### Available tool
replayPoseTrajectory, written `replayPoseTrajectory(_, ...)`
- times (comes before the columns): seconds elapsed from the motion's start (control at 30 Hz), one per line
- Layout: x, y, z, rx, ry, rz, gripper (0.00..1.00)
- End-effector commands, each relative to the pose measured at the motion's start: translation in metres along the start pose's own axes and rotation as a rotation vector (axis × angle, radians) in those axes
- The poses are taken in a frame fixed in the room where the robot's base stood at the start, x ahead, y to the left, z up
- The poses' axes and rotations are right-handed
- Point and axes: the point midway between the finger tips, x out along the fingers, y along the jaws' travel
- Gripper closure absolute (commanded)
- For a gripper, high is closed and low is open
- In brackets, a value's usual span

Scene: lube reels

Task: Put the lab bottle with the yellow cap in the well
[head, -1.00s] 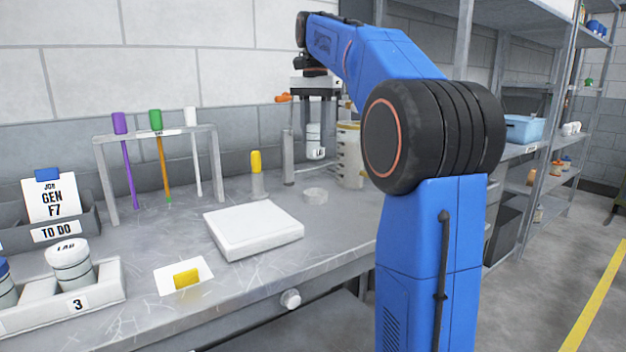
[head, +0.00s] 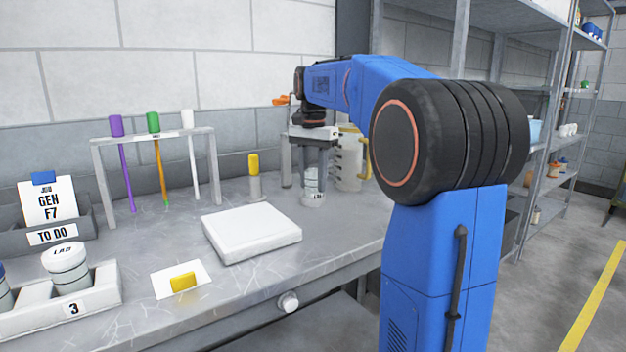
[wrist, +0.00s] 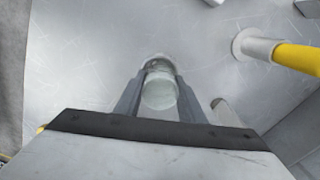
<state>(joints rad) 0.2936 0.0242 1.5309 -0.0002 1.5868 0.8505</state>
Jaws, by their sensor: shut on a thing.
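My gripper (head: 314,160) points down at the back of the bench, shut on a pale lab bottle (head: 313,185) with a label. In the wrist view the bottle (wrist: 158,92) is between the fingers; its top looks pale grey-green, and I see no yellow on it. The bottle is upright at the low round pale ring (wrist: 157,58), mostly hidden behind it; whether it is fully seated I cannot tell. A slim grey upright piece with a yellow top (head: 253,170) stands left of my gripper, apart from it.
A white flat plate (head: 252,232) lies in front. A rack with several coloured sticks (head: 153,135) stands at left. A clear jug (head: 348,160) is just right of my gripper. A white-lidded jar (head: 65,265) sits in the tray marked 3 (head: 100,300). A yellow block (head: 183,282) lies on a card.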

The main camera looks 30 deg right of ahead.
Motion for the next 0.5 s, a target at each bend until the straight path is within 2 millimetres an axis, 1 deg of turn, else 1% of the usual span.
replayPoseTrajectory(0.27,0.0019,0.0,0.0,0.0,0.0,0.0,0.86)
replayPoseTrajectory(0.3,0.0021,-0.0001,-0.0001,0.0,0.0,0.0,0.6)
replayPoseTrajectory(0.37,0.0019,-0.0001,-0.0001,0.0,0.0,0.0,0.46)
replayPoseTrajectory(0.5,0.0019,-0.0001,-0.0001,0.0,0.0,0.0,0.46)
